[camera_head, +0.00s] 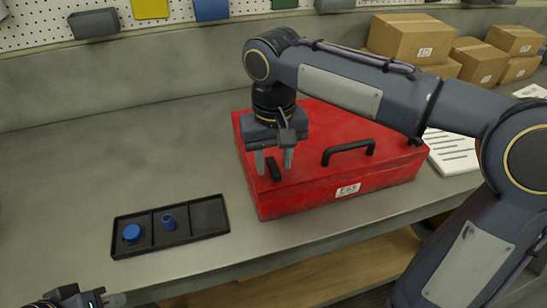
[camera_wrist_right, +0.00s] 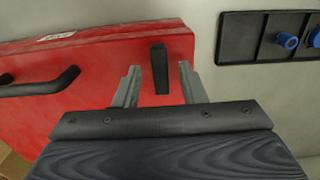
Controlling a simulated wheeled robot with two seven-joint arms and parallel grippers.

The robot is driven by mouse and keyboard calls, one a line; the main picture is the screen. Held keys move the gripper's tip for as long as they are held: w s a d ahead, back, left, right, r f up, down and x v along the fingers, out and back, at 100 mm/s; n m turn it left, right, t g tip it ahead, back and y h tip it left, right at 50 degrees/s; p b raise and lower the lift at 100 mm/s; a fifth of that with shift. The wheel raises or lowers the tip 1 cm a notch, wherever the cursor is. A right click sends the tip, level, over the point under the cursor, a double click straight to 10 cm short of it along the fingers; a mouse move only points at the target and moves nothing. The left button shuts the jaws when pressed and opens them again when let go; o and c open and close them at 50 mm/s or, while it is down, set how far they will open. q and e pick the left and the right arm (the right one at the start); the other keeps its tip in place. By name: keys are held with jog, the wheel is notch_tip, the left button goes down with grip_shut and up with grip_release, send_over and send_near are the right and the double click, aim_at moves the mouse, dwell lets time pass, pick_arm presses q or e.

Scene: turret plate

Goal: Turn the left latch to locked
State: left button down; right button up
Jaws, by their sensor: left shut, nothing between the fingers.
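The red case (camera_head: 320,192) lies shut on the workbench, with a black handle (camera_head: 348,152) on its lid. The left latch (camera_head: 274,169) is a short black bar near the lid's left front; in the right wrist view the latch (camera_wrist_right: 159,68) stands between the fingers. My right gripper (camera_head: 273,162) is over it, open, one finger on each side. In the wrist view the right gripper (camera_wrist_right: 160,85) shows a gap on both sides of the bar. My left gripper (camera_head: 90,298) is shut and empty at the bottom left, partly out of frame.
A black tray (camera_head: 196,232) with a blue round cap (camera_head: 132,232) and a blue peg (camera_head: 168,221) lies left of the case. Cardboard boxes (camera_head: 412,38) and printed sheets (camera_head: 452,150) are at the right. The bench left of the case is otherwise clear.

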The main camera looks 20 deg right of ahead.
grip_shut()
dwell(0.3)
jog(key=n+p, duration=0.2)
jog(key=n, duration=0.1)
jog(key=shift+r+n, duration=0.2)
jog(key=shift+n, duration=0.1)
jog(key=n+p, duration=0.3)
jog(key=n, duration=0.1)
jog(key=shift+n, duration=0.3)
jog(key=n+p, duration=0.2)
jog(key=n, duration=0.3)
jog(key=n+p, duration=0.2)
jog(key=n, duration=0.2)
jog(key=shift+f, duration=0.15)
jog(key=shift+n, duration=0.5)
